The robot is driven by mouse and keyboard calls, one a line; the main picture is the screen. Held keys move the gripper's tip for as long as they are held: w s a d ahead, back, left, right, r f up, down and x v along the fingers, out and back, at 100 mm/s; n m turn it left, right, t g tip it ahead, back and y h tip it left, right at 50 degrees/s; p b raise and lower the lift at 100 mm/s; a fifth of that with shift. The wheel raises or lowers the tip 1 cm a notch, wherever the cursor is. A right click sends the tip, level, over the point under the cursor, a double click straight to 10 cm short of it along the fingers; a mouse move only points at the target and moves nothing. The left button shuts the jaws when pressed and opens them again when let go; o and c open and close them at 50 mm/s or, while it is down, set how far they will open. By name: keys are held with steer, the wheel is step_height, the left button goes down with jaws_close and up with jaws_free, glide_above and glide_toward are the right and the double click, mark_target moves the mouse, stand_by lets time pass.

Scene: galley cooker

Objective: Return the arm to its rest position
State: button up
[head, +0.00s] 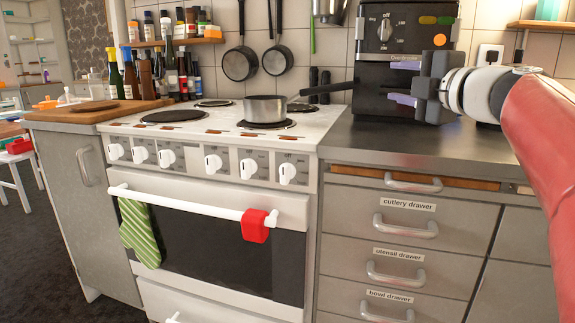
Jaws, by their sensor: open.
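My arm, with a red sleeve and a white wrist, comes in from the right edge. My gripper (408,83) is dark grey and points left, in front of the black appliance (375,45) on the counter. Its jaws are open and nothing shows between them. The fingers partly blend into the dark appliance, so I cannot tell whether they touch it. The gripper is above and to the right of the saucepan (265,109), apart from it.
The saucepan stands on the white cooker (215,129), its handle reaching right towards the appliance. A steel counter (400,142) lies below my gripper, with closed drawers (403,225) under it. Bottles (131,77) stand at left. Pans (240,64) hang on the wall.

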steer(key=s+d+f+m+g+h+p, duration=0.1)
steer(key=s+d+f+m+h, duration=0.1)
steer(key=s+f+m+h, duration=0.6)
steer(key=s+d+f+m+h, duration=0.2)
steer(key=f+m+h, duration=0.25)
steer(key=m, duration=0.75)
steer(key=s+a+f+m+g+y, duration=0.1)
steer(key=s+a+f+g, duration=0.3)
steer(key=s+f, duration=0.4)
steer(key=s+a+f+m+g+y, duration=0.2)
steer(key=s+a+f+g+y, duration=0.2)
steer(key=s+f, duration=0.5)
step_height(320, 180, down, 7)
steer(key=shift+a+f+g+p, duration=0.1)
steer(key=shift+a+g+p, duration=0.3)
steer(key=shift+a+g, duration=0.45)
steer(key=shift+s+d, duration=0.1)
